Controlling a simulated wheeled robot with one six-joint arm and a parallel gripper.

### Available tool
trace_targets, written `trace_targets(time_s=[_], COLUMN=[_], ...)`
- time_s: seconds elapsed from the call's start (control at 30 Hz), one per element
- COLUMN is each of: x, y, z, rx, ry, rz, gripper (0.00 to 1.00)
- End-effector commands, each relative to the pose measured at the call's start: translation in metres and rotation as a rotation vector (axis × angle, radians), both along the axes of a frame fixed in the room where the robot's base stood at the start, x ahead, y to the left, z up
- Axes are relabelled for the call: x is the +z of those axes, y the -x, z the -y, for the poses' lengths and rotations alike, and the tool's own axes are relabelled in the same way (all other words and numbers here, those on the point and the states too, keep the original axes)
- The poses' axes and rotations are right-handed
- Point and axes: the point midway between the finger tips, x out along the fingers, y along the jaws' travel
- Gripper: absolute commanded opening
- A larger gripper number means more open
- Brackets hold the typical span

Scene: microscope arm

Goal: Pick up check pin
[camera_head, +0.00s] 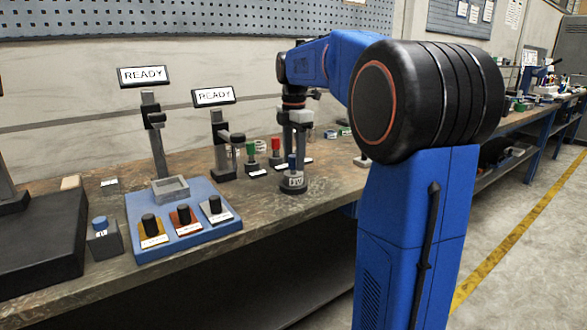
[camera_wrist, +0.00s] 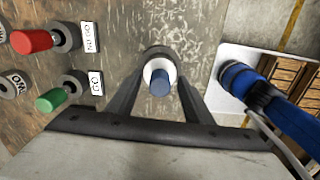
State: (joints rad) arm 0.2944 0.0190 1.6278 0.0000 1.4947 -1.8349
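A blue-topped pin (camera_head: 292,161) stands upright in a round dark holder (camera_head: 293,187) with a white label, near the front edge of the workbench. It is probably the check pin, but the label is too small to read surely. In the wrist view the blue top (camera_wrist: 160,82) sits in the middle, between my two fingers. My gripper (camera_head: 296,148) points down over it, and it also shows in the wrist view (camera_wrist: 161,75). The fingers look open, with a gap on each side of the blue top. The fingers partly hide the holder.
A blue tray (camera_head: 190,240) with several black-knobbed pieces, a grey block with a blue knob (camera_head: 99,224) and two READY display stands are at left. The bench's front edge is close.

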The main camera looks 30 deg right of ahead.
Motion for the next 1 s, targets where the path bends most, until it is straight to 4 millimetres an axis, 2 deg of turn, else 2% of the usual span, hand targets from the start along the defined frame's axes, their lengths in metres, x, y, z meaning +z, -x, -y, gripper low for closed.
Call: trace_targets(time_s=[0.03,0.1,0.2,0.47,0.57,1.0], x=[0.0,0.0,0.0,0.001,0.008,0.08], y=[0.0,0.0,0.0,0.0,-0.001,-0.001], z=[0.0,0.0,0.0,0.0,0.0,0.0], rx=[0.0,0.0,0.0,0.0,0.0,0.0], ry=[0.0,0.0,0.0,0.0,0.001,0.001], rz=[0.0,0.0,0.0,0.001,0.002,0.002], gripper=[0.37,0.2,0.0,0.0,0.0,0.0])
